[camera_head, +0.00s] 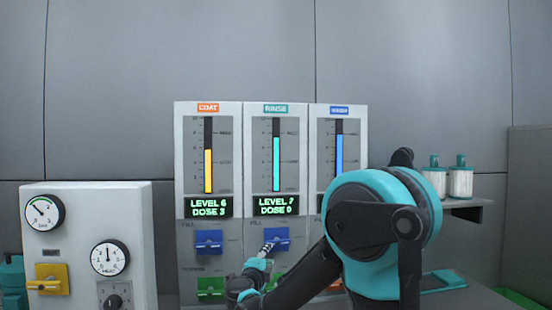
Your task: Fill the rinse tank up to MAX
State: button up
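The rinse panel (292,205) is the middle one of three, with a teal RINSE label (275,108). Its teal level bar (276,165) stands just below the upper mark on its scale. Its green display (276,205) reads LEVEL 7, DOSE 0. The blue fill handle (277,237) sits below the display and looks tilted, its right side higher. My gripper (266,249) is at the lower left of this handle, overlapping it in the picture. I cannot tell whether it touches the handle or how far its fingers are open.
The left panel (180,150) reads LEVEL 6, DOSE 3 and has its own blue handle (209,241). My arm covers the lower part of the wash panel (361,150). A gauge box (85,210) stands left; bottles (460,181) stand on a right shelf.

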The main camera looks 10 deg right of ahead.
jog(key=o, duration=0.5)
jog(key=shift+c, duration=0.2)
jog(key=o, duration=0.5)
jog(key=shift+s+d+r+m, duration=0.1)
jog(key=shift+d+m, duration=0.35)
jog(key=shift+m, duration=0.05)
jog(key=o, duration=0.4)
jog(key=m+y, duration=0.1)
jog(key=s+d+m+y, duration=0.1)
jog(key=m, duration=0.1)
jog(key=d+m, duration=0.1)
jog(key=shift+s+d+r+m+t+y, duration=0.2)
jog(key=shift+s+d+m+t+y, duration=0.1)
jog(key=shift+t+y, duration=0.1)
jog(key=m+y, duration=0.4)
jog(key=m, duration=0.4)
send_near(278, 244)
jog(key=w, duration=1.1)
jog(key=shift+f, duration=0.1)
jog(key=shift+c, duration=0.2)
jog(key=c, duration=1)
